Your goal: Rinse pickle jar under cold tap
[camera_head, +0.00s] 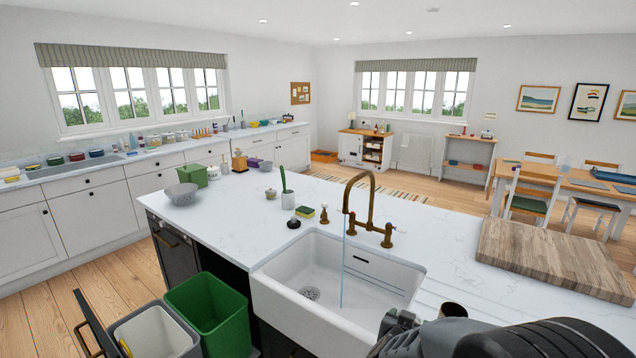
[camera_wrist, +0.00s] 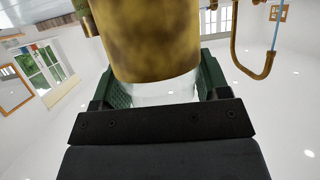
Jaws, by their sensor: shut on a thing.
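My gripper (camera_wrist: 162,88) is shut on the pickle jar (camera_wrist: 145,40), which fills the top middle of the wrist view. The jar shows a mottled brown-gold part and a clear glass band between the green finger pads. The brass tap (camera_head: 370,195) arches over the white sink (camera_head: 285,300). A thin water stream (camera_head: 342,262) falls from its spout into the basin, apart from the jar.
A wooden board (camera_head: 555,258) lies on the white counter to the right. A sponge (camera_head: 305,212) and a brush (camera_head: 286,190) stand left of the tap. An open drawer with a green bin (camera_head: 207,312) and a grey bin (camera_head: 155,333) is at lower left.

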